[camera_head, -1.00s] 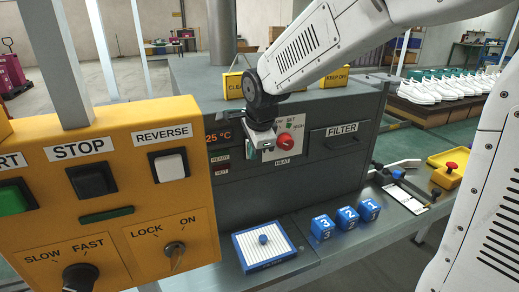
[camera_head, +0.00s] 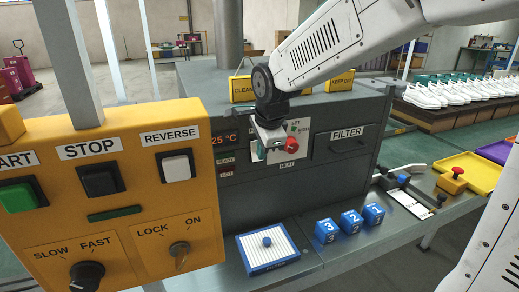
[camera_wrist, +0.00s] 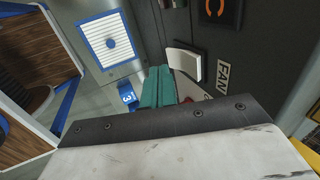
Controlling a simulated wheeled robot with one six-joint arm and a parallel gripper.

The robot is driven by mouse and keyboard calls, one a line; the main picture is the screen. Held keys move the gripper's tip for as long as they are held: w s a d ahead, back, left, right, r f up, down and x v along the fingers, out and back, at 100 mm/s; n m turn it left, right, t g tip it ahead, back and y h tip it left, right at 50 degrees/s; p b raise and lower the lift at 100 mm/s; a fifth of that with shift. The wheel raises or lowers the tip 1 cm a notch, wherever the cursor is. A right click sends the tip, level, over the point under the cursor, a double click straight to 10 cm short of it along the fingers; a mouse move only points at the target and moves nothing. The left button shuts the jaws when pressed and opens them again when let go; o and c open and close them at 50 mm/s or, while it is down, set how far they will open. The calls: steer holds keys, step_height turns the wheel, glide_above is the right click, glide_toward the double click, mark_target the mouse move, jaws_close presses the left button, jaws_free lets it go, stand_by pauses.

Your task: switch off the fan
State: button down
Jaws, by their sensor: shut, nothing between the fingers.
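The fan switch (camera_wrist: 184,62) shows in the wrist view as a white rocker on a dark plate, beside the label FAN (camera_wrist: 222,71). In the head view it is not visible; my gripper and wrist cover that part of the grey machine's front. My gripper (camera_wrist: 158,88) has teal fingers, shut and empty. In the wrist view the fingertips are close beside the rocker; I cannot tell whether they touch it. In the head view my gripper (camera_head: 265,153) is in front of the machine, left of the red HEAT knob (camera_head: 291,145).
The yellow panel (camera_head: 122,228) with buttons and a key switch stands close at the left. A blue-framed filter (camera_head: 267,265) and blue numbered blocks (camera_head: 350,222) lie on the ledge below. The FILTER handle (camera_head: 347,147) is to the right.

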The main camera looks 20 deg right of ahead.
steer(key=s+v, duration=0.1)
steer(key=v, duration=1)
steer(key=shift+f, duration=0.2)
